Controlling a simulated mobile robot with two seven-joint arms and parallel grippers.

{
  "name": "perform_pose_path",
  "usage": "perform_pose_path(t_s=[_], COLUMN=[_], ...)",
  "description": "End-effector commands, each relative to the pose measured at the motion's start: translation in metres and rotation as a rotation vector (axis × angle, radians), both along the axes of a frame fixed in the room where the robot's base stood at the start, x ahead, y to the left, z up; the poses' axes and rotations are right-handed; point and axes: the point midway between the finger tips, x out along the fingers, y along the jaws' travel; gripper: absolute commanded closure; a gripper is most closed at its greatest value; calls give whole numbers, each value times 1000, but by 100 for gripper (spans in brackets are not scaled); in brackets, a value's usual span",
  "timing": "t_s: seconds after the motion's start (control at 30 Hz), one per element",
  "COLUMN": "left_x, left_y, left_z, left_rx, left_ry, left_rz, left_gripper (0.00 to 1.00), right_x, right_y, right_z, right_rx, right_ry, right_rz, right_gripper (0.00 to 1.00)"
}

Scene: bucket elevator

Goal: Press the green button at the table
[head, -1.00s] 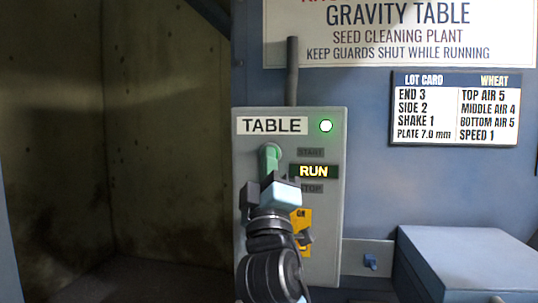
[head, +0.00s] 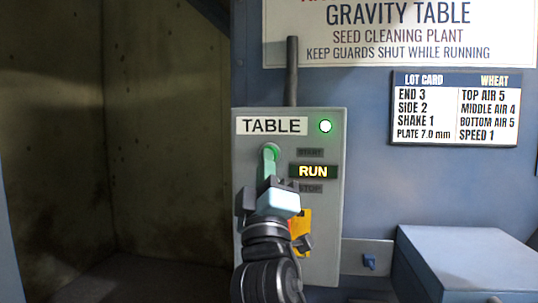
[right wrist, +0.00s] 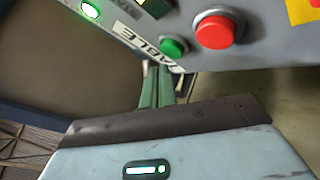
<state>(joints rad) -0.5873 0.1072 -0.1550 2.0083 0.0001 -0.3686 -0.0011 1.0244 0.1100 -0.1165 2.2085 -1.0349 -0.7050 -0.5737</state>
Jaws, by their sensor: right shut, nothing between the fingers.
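The control panel (head: 325,230) marked TABLE has a lit green lamp (head: 325,126) and a lit RUN sign (head: 313,171). The round green button (head: 271,149) sits below the TABLE label, partly hidden by my fingers in the head view. In the right wrist view the green button (right wrist: 173,47) is beside a larger red button (right wrist: 218,30). My right gripper (head: 266,170) is shut and empty, its green fingers pointing up at the panel just below the green button. Its fingertips (right wrist: 156,68) appear apart from the button. My left gripper is not in view.
A yellow plate (head: 304,222) with a switch is on the lower panel, partly behind my arm. A grey-blue box (head: 470,262) juts out at the lower right. A vertical conduit (head: 292,70) rises above the panel. A dark recess (head: 110,150) opens at left.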

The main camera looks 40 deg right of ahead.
Motion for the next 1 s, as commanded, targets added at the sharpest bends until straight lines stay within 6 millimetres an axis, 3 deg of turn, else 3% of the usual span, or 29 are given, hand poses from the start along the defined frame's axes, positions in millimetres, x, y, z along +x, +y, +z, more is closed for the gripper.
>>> perform_pose_path(t_s=[0.5,1.0], left_x=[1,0], left_y=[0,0], left_z=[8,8], left_rx=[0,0], left_ry=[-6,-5], left_rz=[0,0], left_gripper=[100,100], right_x=[-28,-30], right_y=[32,35], right_z=[1,0], right_rx=[2,1], right_ry=[-1,0], right_rz=[2,1], right_gripper=[100,100])
